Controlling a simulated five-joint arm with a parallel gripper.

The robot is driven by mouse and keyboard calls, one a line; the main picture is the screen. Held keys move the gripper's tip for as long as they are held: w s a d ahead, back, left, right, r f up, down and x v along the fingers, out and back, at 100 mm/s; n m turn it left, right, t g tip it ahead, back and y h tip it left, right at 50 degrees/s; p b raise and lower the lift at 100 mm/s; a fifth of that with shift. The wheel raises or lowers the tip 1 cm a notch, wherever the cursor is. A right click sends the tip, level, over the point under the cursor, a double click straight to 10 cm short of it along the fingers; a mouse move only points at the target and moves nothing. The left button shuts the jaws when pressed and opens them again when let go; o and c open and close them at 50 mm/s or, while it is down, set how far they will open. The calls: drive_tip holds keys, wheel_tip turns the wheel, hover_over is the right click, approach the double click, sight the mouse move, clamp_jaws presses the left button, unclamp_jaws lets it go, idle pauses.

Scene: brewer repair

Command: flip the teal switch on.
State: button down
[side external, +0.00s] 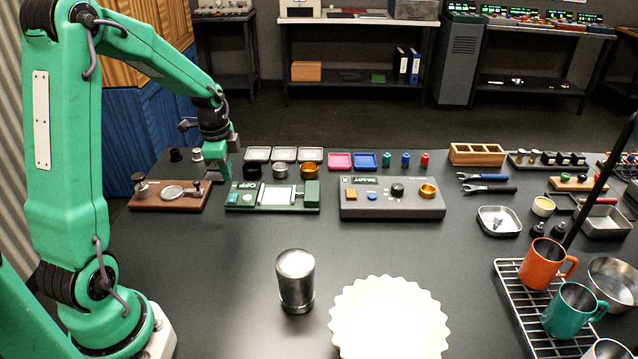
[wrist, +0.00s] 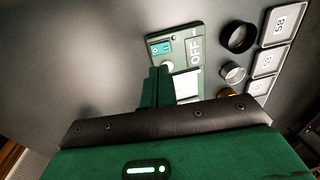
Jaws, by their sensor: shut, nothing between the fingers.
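The green switch board (side external: 270,209) lies on the dark bench, left of the grey panel. It carries an OFF label (wrist: 196,52) and a pale plate (wrist: 187,85). The small teal switch (wrist: 159,48) shows at the board's end in the wrist view. A round pale knob sits beside it, partly behind my fingers. My gripper (side external: 224,178) is shut and empty, pointing down at the board's left end. In the wrist view my gripper (wrist: 158,70) has its fingertips just short of the teal switch; I cannot tell whether they touch the board.
A brown board (side external: 150,203) with a round lens lies close on the left. The grey panel (side external: 375,211) with knobs stands right. Labelled trays (side external: 284,154) and dark and metal rings lie behind. A metal cylinder (side external: 295,280) and white fluted dish (side external: 390,320) stand in front.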

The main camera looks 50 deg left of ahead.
wheel_tip(320, 180, up, 8)
drive_tip(key=f, duration=0.1)
hover_over(234, 194)
drive_tip(key=s+d, duration=0.2)
drive_tip(key=s, duration=0.1)
drive_tip(key=shift+w+d+r, duration=0.2)
drive_tip(key=shift+w+r, duration=0.05)
drive_tip(key=shift+w+a, duration=0.5)
drive_tip(key=shift+w, duration=0.05)
drive_tip(key=shift+f, duration=0.1)
drive_tip(key=f, duration=0.9)
drive_tip(key=w+a+f, duration=0.1)
drive_tip(key=f, duration=0.3)
drive_tip(key=shift+a+f, duration=0.1)
drive_tip(key=shift+f, duration=0.3)
drive_tip(key=shift+w+f, duration=0.15)
